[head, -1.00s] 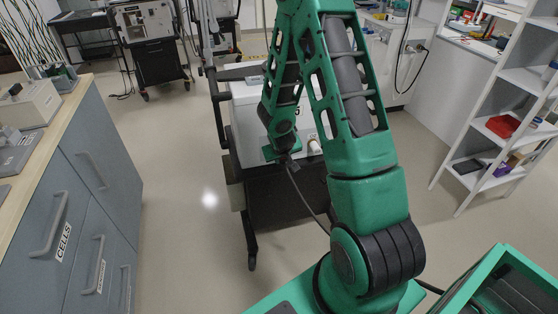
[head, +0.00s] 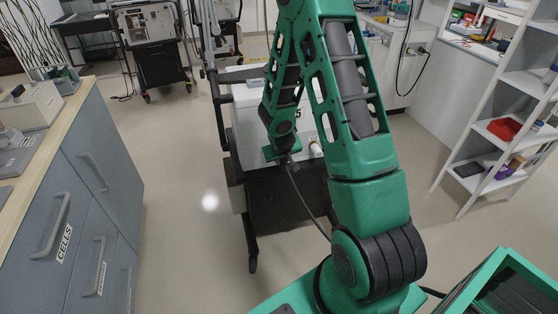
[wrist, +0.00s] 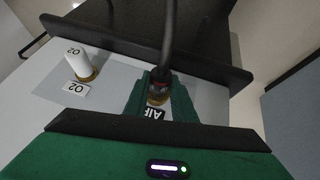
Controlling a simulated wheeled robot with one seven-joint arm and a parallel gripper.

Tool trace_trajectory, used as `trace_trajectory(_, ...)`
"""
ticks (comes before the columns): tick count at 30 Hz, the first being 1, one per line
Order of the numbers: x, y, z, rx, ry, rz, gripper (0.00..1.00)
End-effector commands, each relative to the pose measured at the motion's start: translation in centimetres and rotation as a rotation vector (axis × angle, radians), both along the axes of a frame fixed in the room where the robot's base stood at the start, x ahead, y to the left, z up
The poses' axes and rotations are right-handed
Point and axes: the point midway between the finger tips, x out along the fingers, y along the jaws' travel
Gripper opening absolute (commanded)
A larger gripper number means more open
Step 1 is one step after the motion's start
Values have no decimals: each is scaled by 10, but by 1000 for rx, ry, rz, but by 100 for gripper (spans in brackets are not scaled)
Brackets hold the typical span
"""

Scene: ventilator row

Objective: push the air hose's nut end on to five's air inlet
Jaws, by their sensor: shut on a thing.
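Ventilator five (head: 306,124) is a white box on a dark cart, with a "5" on its side. My gripper (head: 284,156) is at its near face, and the black air hose (head: 312,207) hangs from it. In the wrist view my green fingers (wrist: 160,98) are shut around the hose's nut end (wrist: 160,86), dark with some red. A brass-coloured part (wrist: 157,99) shows between the fingertips, beside the "AIR" label (wrist: 154,114). The fingers hide most of the air inlet, so I cannot tell whether the nut is seated on it.
A white-capped O2 inlet (wrist: 78,60) with a brass base stands to the left of my fingers. A grey drawer cabinet (head: 85,200) is at left and a white shelf rack (head: 500,130) at right. The floor between cabinet and cart is clear.

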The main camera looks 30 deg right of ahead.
Motion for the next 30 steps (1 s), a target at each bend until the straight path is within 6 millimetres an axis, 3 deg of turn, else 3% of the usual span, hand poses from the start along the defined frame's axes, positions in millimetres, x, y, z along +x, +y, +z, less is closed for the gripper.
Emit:
trace_trajectory(11, 1, 0, 0, 0, -1, -1, 0)
trace_trajectory(12, 0, 0, 0, 0, -1, -1, 26)
trace_trajectory(15, 0, 0, 0, 0, 0, -1, 45)
trace_trajectory(25, -1, 1, 2, 0, 0, 0, 45)
trace_trajectory(30, -6, 5, 14, -1, -2, 0, 45)
